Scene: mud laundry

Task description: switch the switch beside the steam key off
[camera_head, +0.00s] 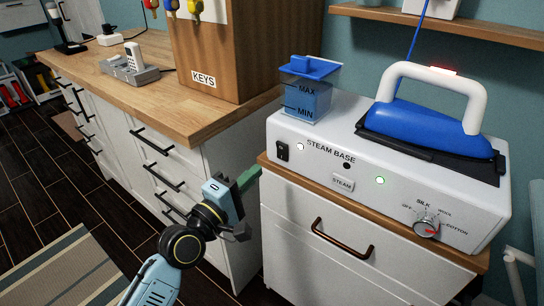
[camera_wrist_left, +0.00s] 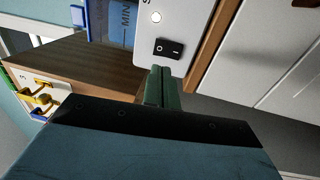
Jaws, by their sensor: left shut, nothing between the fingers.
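The black rocker switch (camera_head: 283,151) is on the left end of the front of the white steam base (camera_head: 450,195). The steam key (camera_head: 342,184), a small grey button marked STEAM, is to its right. My left gripper (camera_head: 249,179) is left of and slightly below the switch in the head view, its green fingers shut and empty. In the left wrist view the finger tips (camera_wrist_left: 162,70) are close below the switch (camera_wrist_left: 168,48), whose O and I marks show. I cannot tell whether they touch or which side is pressed. My right gripper is not in view.
A blue iron (camera_head: 425,128) rests on the base, with a blue water tank (camera_head: 305,95) at the left. A wooden key cabinet (camera_head: 245,45) stands on the left counter. A drawer handle (camera_head: 342,238) sticks out below.

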